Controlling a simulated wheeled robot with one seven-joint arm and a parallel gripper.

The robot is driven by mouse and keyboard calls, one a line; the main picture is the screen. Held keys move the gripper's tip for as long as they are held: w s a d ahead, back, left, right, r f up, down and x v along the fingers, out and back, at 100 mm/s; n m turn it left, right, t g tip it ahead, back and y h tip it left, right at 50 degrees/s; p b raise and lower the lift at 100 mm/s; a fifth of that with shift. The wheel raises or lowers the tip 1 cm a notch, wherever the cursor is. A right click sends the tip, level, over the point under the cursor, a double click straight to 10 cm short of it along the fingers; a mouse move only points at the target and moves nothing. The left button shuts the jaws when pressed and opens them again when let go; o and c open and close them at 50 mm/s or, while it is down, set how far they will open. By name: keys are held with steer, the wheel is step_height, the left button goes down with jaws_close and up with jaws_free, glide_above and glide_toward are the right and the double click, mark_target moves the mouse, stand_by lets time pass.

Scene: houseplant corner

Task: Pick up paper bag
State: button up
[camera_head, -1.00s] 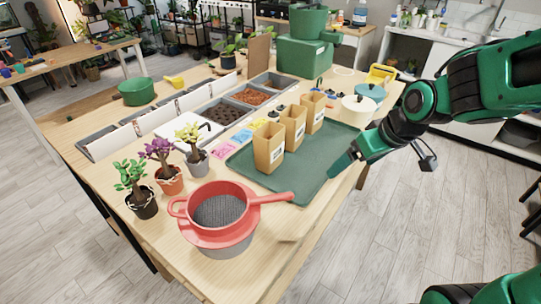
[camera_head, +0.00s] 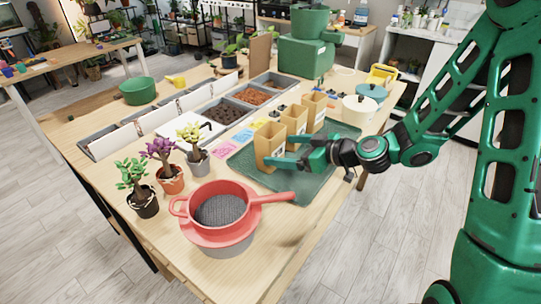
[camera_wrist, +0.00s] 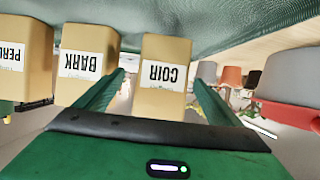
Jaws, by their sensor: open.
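Three tan paper bags stand upright in a row on a green tray (camera_head: 238,162). The nearest bag (camera_head: 264,145) shows in the wrist view as the bag labelled COIR (camera_wrist: 166,50). The middle bag (camera_head: 294,118) is labelled BARK (camera_wrist: 88,40), and the far bag (camera_head: 313,106) shows a partly cut-off label, PERL (camera_wrist: 22,60). My gripper (camera_head: 285,152) is open and low over the tray, pointing at the COIR bag. In the wrist view, its fingers (camera_wrist: 158,78) lie on either side of that bag, with gaps visible; I cannot tell how far it reaches between them.
A red strainer (camera_head: 222,207) sits on a pot at the table's front, its handle reaching toward the tray. Three potted plants (camera_head: 170,176) stand at left. Soil bins (camera_head: 223,112) lie behind the tray. A cream pot (camera_head: 358,111) stands beyond its right end.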

mark_target(261, 150)
steer(key=x, duration=0.9)
steer(key=shift+a+f, duration=0.2)
steer(key=shift+a, duration=0.15)
steer(key=c, duration=1.2)
